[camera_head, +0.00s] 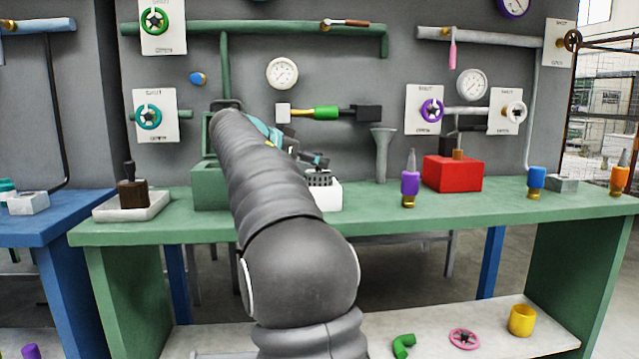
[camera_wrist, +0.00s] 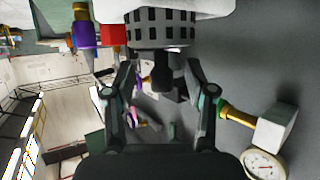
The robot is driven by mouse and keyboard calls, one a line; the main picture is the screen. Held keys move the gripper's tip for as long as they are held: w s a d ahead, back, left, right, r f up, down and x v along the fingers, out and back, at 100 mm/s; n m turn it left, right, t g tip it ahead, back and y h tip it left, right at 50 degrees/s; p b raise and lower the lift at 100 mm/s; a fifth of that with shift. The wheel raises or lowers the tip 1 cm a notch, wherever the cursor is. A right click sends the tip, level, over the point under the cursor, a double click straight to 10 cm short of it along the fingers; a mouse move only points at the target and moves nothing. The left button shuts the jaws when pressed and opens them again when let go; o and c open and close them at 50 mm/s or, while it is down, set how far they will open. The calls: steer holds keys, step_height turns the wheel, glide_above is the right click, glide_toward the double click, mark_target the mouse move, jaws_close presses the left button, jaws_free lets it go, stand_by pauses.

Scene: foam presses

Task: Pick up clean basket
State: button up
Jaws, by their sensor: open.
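A dark grey basket with rows of slots (camera_head: 319,179) sits in or on a white block (camera_head: 329,196) on the green bench, just beyond my arm. In the wrist view, the basket (camera_wrist: 160,28) appears inverted at the top centre, with a dark knob or handle (camera_wrist: 162,74) pointing toward me. My gripper (camera_wrist: 160,76) is open, with one finger on each side of this knob and visible gaps beside it. In the head view, my gripper (camera_head: 318,160) is just above the basket and partly hides it.
A green press (camera_head: 210,185) stands left of my arm. A grey funnel (camera_head: 383,150), a purple bottle (camera_head: 410,186) and a red box (camera_head: 453,174) stand to the right. The wall behind carries pipes, valves and a gauge (camera_head: 282,74).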

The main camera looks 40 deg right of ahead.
steer(key=shift+x, duration=1.15)
jaws_close()
steer(key=shift+r, duration=0.2)
